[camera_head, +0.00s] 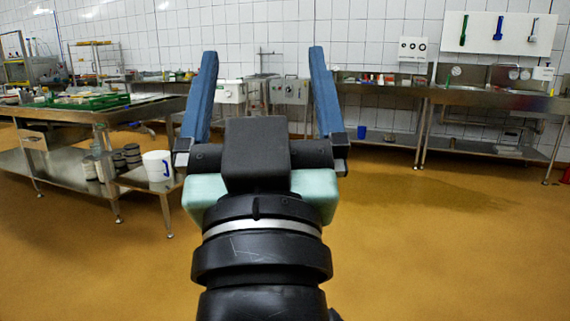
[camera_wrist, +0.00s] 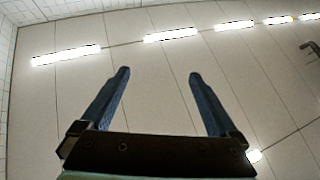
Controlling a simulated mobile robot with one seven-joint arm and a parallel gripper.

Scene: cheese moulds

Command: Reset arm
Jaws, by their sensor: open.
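My gripper (camera_head: 263,52) stands upright in the middle of the head view, with its two blue fingers spread wide apart and pointing up. It is open, with nothing between the fingers. In the wrist view my gripper (camera_wrist: 158,75) also shows open and empty, against a pale panelled ceiling with bright strip lights (camera_wrist: 170,35). My arm's wrist rises from the bottom of the head view and hides part of the floor and back wall behind it.
A steel table (camera_head: 80,112) with green trays (camera_head: 90,102) stands at left. A white bucket (camera_head: 158,166) is on its lower shelf. A steel counter with sinks (camera_head: 490,100) runs along the right back wall. The brown floor (camera_head: 430,240) is clear at right.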

